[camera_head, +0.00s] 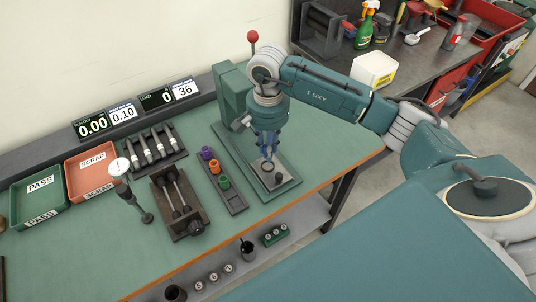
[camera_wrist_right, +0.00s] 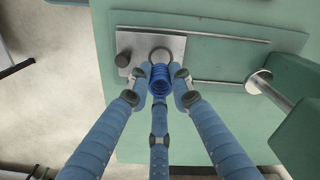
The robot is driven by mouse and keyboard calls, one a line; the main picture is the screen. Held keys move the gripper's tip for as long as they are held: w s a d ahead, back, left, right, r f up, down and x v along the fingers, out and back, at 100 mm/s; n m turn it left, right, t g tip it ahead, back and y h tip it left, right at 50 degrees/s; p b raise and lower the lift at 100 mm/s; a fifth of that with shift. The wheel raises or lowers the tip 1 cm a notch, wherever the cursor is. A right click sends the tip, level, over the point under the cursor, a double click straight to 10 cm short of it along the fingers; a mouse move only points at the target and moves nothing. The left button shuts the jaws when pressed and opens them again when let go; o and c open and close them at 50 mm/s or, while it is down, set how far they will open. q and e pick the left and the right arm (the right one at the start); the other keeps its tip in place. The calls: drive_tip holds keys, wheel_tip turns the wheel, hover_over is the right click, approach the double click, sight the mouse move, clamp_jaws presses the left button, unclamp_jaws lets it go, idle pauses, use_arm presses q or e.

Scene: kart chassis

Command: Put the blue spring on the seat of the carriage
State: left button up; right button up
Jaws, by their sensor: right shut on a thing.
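My right gripper (camera_head: 268,150) is over the test stand's base at the right part of the bench. Its blue fingers are shut on the blue spring (camera_wrist_right: 160,82), whose coils show between the fingertips in the right wrist view. The carriage (camera_head: 282,183) is a grey plate on the stand base, with a round ring-like seat (camera_head: 267,168) and a dark knob. In the right wrist view the seat (camera_wrist_right: 161,54) shows just beyond the spring, partly covered by it. I cannot tell whether the spring touches the seat. My left gripper is not in view.
A dark rack (camera_head: 232,201) holds purple, orange and green springs left of the stand. A dark vise-like fixture (camera_head: 177,203), a gauge on a post (camera_head: 119,167), a green PASS tray (camera_head: 38,198) and a red SCRAP tray (camera_head: 90,170) stand further left. The stand's green column (camera_head: 231,92) rises behind the gripper.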

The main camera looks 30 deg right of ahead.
sight(268, 166)
wheel_tip(268, 166, down, 5)
drive_tip(key=shift+r+p, duration=0.15)
drive_tip(key=shift+p, duration=0.5)
drive_tip(key=shift+f+b, duration=0.35)
drive_tip(key=o, duration=1)
drive_tip(key=shift+r, duration=0.1)
drive_tip(key=shift+r, duration=0.1)
drive_tip(key=shift+r+p, duration=0.2)
drive_tip(key=shift+p, duration=0.3)
wheel_tip(268, 166, up, 11)
drive_tip(key=b, duration=0.4)
drive_tip(key=shift+r+b, duration=0.1)
drive_tip(key=shift+b, duration=0.3)
drive_tip(key=shift+r, duration=0.3)
